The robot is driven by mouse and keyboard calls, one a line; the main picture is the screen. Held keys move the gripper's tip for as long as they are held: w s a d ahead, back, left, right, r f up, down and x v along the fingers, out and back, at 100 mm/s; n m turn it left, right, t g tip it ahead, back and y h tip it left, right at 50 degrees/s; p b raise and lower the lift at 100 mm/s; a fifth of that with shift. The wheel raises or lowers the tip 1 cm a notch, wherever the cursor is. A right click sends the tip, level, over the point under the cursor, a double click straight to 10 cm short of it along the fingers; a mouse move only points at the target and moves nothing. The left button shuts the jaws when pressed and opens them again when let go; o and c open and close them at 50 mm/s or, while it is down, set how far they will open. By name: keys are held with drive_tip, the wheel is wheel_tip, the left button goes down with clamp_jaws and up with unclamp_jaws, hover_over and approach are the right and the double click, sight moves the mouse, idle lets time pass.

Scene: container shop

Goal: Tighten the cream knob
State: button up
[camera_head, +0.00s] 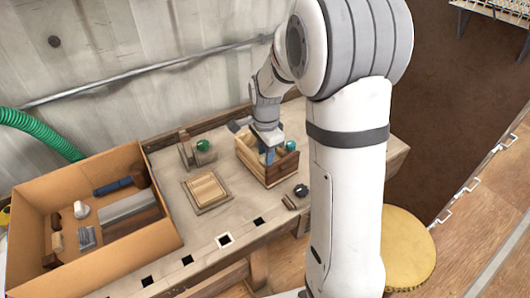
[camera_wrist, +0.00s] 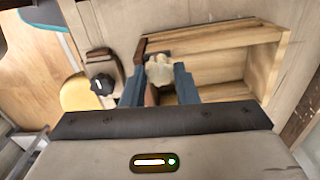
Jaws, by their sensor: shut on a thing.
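The cream knob (camera_wrist: 159,71) shows in the wrist view between my two blue-grey fingers, beside a dark mount at the end of a wooden box (camera_wrist: 270,70). My gripper (camera_wrist: 158,84) is shut on the knob, with a finger on either side. A brown piece shows just below the knob between the fingers. In the head view my gripper (camera_head: 268,156) reaches down at the wooden box (camera_head: 284,174), and the cream knob cannot be made out there.
A black knob (camera_head: 301,190) stands on a small block by the bench's front edge. A large cardboard box (camera_head: 155,235) with loose items fills the bench's left.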

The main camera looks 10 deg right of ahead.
drive_tip(key=o, duration=1)
wheel_tip(320, 180, up, 8)
drive_tip(key=shift+f, duration=0.1)
drive_tip(key=s+r+n+t, duration=0.2)
drive_tip(key=s+r+n, duration=0.1)
drive_tip(key=s+n, duration=1.1)
drive_tip(key=s, duration=0.6)
drive_tip(key=shift+s+a+r+n+t, duration=0.15)
drive_tip(key=shift+s+n+t, duration=0.15)
drive_tip(key=shift+s+n, duration=0.1)
